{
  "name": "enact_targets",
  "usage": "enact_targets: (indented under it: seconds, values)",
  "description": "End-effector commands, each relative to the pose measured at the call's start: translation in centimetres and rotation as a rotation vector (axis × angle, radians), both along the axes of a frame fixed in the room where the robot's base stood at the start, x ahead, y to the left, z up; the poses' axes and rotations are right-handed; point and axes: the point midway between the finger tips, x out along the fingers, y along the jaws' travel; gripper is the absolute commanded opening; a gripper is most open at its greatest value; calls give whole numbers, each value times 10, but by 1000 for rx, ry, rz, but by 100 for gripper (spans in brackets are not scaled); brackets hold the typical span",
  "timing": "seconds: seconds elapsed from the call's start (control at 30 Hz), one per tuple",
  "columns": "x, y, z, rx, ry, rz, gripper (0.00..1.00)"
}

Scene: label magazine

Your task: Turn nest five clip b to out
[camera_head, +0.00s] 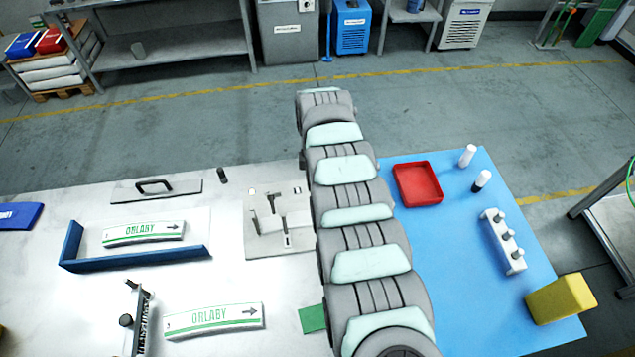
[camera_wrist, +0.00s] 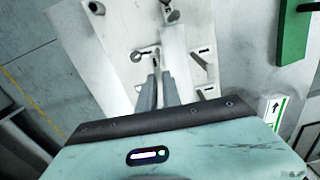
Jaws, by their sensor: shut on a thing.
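In the wrist view my gripper (camera_wrist: 158,76) reaches into a pale metal fixture, its two grey fingers close together. They are shut on a small metal clip (camera_wrist: 155,58), mostly hidden between the fingertips. I take it for nest five clip b, but no legible marking confirms this. A short lever-like piece (camera_wrist: 145,51) lies just left of the fingertips, and another slotted piece (camera_wrist: 202,60) lies to the right. In the head view the fixture plate (camera_head: 262,243) sits left of my arm. My arm hides the gripper there, and covers part of the fixture's right side.
Left are label sheets (camera_head: 143,233) (camera_head: 215,318), a blue corner guide (camera_head: 135,257) and a handled plate (camera_head: 155,189). A green piece (camera_head: 313,319) lies by my arm. On the blue mat (camera_head: 455,255) are a red tray (camera_head: 418,184), white peg block (camera_head: 503,240) and yellow block (camera_head: 561,299).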

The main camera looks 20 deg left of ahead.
Motion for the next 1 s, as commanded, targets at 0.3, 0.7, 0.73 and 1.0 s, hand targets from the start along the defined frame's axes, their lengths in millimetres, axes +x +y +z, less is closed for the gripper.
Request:
enact_targets:
  seconds: [0.3, 0.7, 0.73, 1.0]
  values:
    - [-1, 1, 0, 0, 1, 2, 0]
    - [0, 0, 0, -1, 1, 0, 31]
    - [0, 0, 0, -1, 1, 0, 31]
    - [2, 0, 17, 2, -6, -2, 31]
